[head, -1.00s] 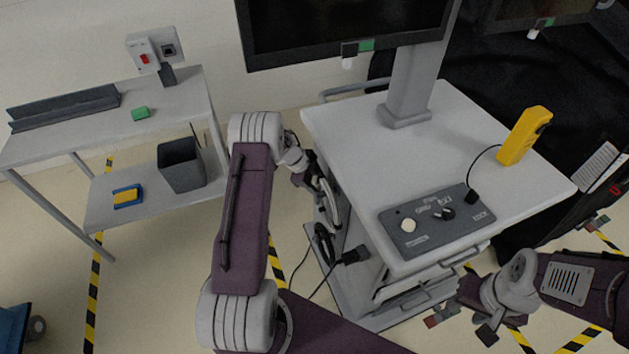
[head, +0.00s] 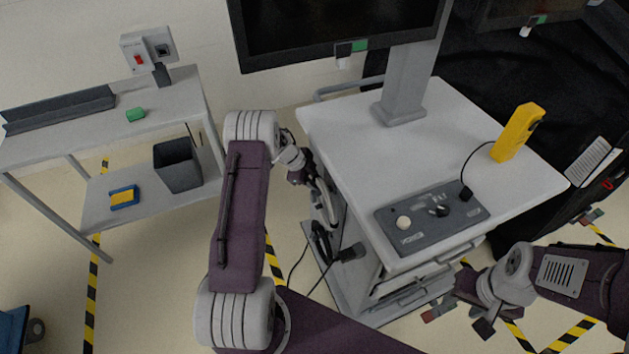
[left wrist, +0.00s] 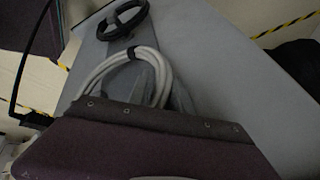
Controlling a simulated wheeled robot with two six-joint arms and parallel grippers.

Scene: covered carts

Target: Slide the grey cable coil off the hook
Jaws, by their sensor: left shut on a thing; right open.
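The grey cable coil (left wrist: 125,68), bound with a dark tie, hangs against the side panel of the cart in the left wrist view. In the head view only part of the coil (head: 328,203) shows, at the cart's left side. My left gripper (head: 311,183) is at the coil and shut on it; its fingertips are mostly hidden. A purple cover fills the lower part of the left wrist view. The hook itself cannot be made out. My right gripper (head: 484,326) is open and empty, low in front of the cart, with its fingers partly hidden.
A black coil (left wrist: 124,19) sits beside the grey one. The cart's white top (head: 350,140) holds a control panel (head: 430,216), a yellow handset (head: 517,133) and a monitor post (head: 405,75). Black cables hang near its base. A shelved table (head: 95,200) stands at left, with open floor between.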

